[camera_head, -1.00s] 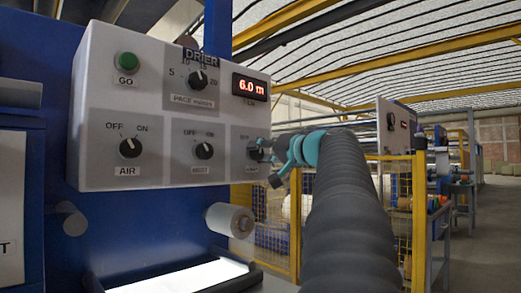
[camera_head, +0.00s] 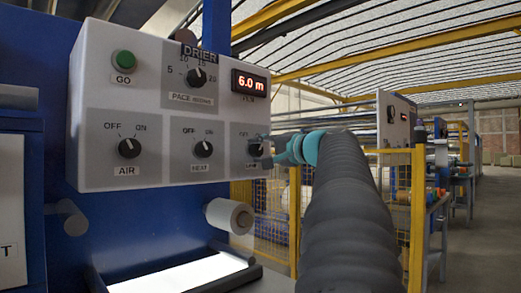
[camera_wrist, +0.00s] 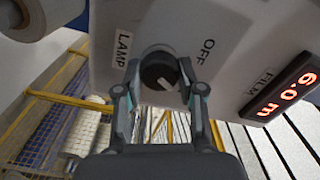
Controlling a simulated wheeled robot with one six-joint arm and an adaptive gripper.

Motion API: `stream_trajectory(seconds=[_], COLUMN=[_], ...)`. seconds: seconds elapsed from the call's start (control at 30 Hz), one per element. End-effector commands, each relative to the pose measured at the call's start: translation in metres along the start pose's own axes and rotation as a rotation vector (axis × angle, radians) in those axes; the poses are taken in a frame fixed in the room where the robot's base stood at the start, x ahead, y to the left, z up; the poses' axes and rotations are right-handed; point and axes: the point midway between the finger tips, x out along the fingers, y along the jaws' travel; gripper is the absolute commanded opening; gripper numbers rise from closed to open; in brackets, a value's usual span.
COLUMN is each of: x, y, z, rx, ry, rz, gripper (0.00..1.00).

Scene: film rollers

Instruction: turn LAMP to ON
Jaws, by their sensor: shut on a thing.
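The LAMP knob (camera_head: 256,150) is a dark round knob at the lower right of the grey DRIER panel (camera_head: 148,90). My gripper (camera_wrist: 160,92) is shut on it, with a finger on each side of the knob (camera_wrist: 158,70) in the wrist view. The knob's white mark points down and to the right there, away from the OFF label (camera_wrist: 204,52). The LAMP label (camera_wrist: 122,48) is to the left of the knob. No ON label for this knob can be made out. In the head view, my gripper (camera_head: 266,150) partly covers the knob's right side.
The HEAT knob (camera_head: 204,149) is just left, and the AIR knob (camera_head: 129,148) is further left. Above are the PACE knob (camera_head: 196,77), a red 6.0 m display (camera_head: 249,83) and a green GO button (camera_head: 124,58). A bright white surface (camera_head: 175,277) and roller (camera_head: 230,216) lie below.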

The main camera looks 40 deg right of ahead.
Motion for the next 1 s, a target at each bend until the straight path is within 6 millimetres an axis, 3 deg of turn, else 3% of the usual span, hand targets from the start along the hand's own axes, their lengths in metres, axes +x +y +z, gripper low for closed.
stream_trajectory(seconds=[0.27, 0.3, 0.4, 0.77, 1.0], x=[0.000, 0.000, 0.000, -0.004, -0.038], y=[0.001, 0.001, 0.001, 0.000, 0.000], z=[0.000, 0.000, 0.000, 0.000, -0.001], rx=[0.002, 0.002, 0.001, 0.000, -0.001], ry=[0.000, 0.000, 0.000, 0.001, 0.005], rz=[0.001, 0.001, 0.001, 0.000, 0.002], gripper=[0.04, 0.43, 0.64, 0.64, 0.64])
